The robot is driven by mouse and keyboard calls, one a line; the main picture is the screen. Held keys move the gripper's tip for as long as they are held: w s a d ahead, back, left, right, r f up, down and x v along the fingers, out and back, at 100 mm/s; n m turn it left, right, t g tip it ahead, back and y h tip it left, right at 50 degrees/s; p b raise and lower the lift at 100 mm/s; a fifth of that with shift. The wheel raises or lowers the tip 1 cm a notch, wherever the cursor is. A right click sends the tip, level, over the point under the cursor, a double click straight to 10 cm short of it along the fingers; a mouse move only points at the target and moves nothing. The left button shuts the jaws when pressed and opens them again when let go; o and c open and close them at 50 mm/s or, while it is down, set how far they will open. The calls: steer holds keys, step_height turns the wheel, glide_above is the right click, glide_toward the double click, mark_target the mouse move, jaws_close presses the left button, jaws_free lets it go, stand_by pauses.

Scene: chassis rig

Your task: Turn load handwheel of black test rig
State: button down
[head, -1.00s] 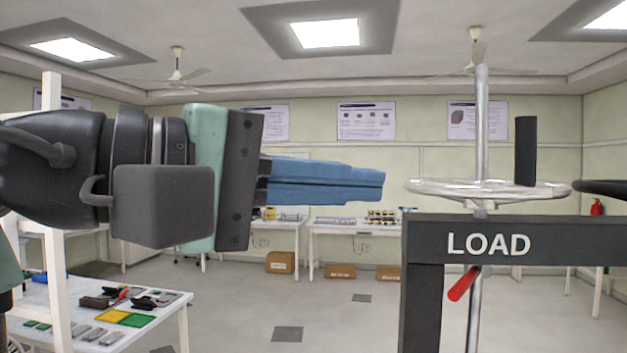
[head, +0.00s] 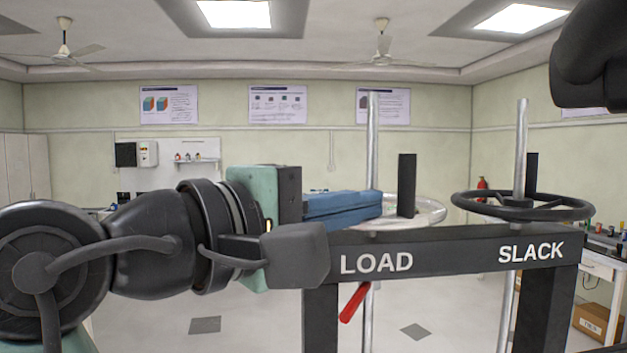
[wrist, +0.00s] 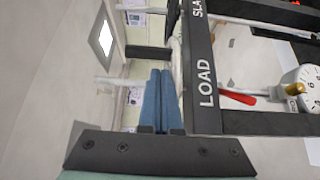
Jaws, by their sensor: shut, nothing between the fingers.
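The black test rig (head: 452,254) has a crossbar lettered LOAD on the left and SLACK on the right. The load handwheel (head: 428,209) is a pale metallic ring around an upright rod (head: 373,140), with a black upright handle (head: 406,185) on its rim. My gripper (head: 378,205), with blue fingers, points right just above the bar, and its tips overlap the left part of the wheel. The fingers are shut and empty. In the wrist view the closed fingers (wrist: 160,100) lie beside the black handle (wrist: 148,52). I cannot tell whether they touch the wheel.
The black slack handwheel (head: 530,207) stands to the right on its own rod. A red lever (head: 353,303) hangs under the bar. A dial gauge (wrist: 302,85) shows in the wrist view. A bench (head: 600,268) stands at the right. The floor behind is clear.

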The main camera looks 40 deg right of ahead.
steer(key=shift+s+d, duration=0.3)
steer(key=shift+d, duration=0.05)
steer(key=shift+s+d, duration=0.55)
steer(key=shift+d, duration=0.05)
